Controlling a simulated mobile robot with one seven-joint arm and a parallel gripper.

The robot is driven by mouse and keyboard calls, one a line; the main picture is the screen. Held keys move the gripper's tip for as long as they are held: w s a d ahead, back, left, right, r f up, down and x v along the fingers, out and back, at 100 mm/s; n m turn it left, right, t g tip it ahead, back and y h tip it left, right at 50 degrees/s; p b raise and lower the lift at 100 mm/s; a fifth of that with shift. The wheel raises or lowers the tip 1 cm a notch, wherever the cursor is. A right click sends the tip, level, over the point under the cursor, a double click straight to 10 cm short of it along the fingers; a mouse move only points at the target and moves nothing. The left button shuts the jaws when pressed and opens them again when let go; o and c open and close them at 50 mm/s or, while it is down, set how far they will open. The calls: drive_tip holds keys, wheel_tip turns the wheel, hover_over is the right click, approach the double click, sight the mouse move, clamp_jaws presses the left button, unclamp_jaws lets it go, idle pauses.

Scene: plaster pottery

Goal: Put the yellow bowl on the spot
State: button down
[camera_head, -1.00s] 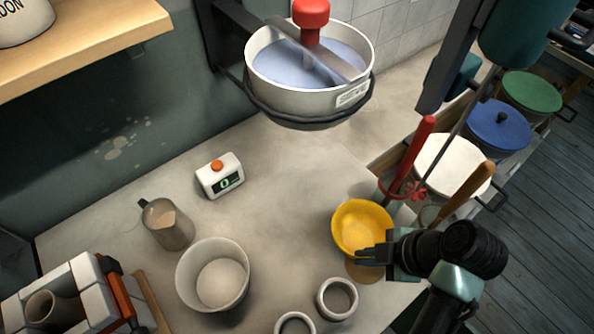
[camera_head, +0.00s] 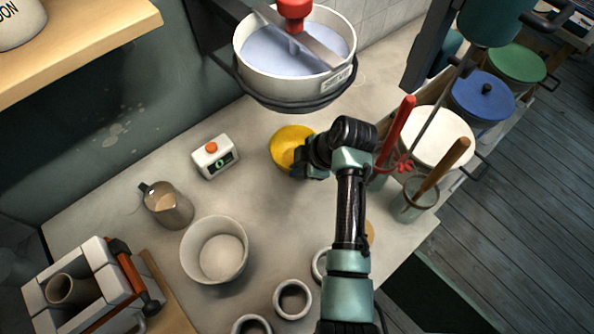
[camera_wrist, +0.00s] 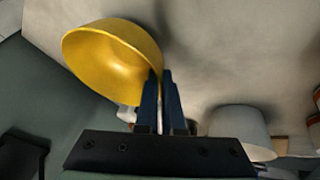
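The yellow bowl (camera_head: 287,146) is on the far middle side of the worktop, below the hanging white pot. It also shows in the wrist view (camera_wrist: 108,58), tilted in that picture, with its rim at the fingers. My gripper (camera_head: 302,160) is closed on the bowl's near right rim; the wrist view shows the two fingers (camera_wrist: 161,88) close together there. Whether the bowl's base clears the worktop is hard to tell. A tan round patch (camera_head: 369,232) lies on the worktop near its right edge, partly hidden behind my arm.
A white timer (camera_head: 214,157) stands left of the bowl. A jug (camera_head: 168,206), a large pale bowl (camera_head: 214,250) and several small pots (camera_head: 293,299) stand nearer. The white pot (camera_head: 296,60) hangs behind. Tools in jars (camera_head: 418,200) stand at right.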

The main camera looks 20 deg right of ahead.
drive_tip(key=shift+f, duration=1.4)
drive_tip(key=shift+f, duration=0.15)
drive_tip(key=c, duration=1)
unclamp_jaws()
drive_tip(key=shift+c, duration=0.2)
drive_tip(key=v, duration=1.2)
drive_tip(key=shift+s, duration=0.15)
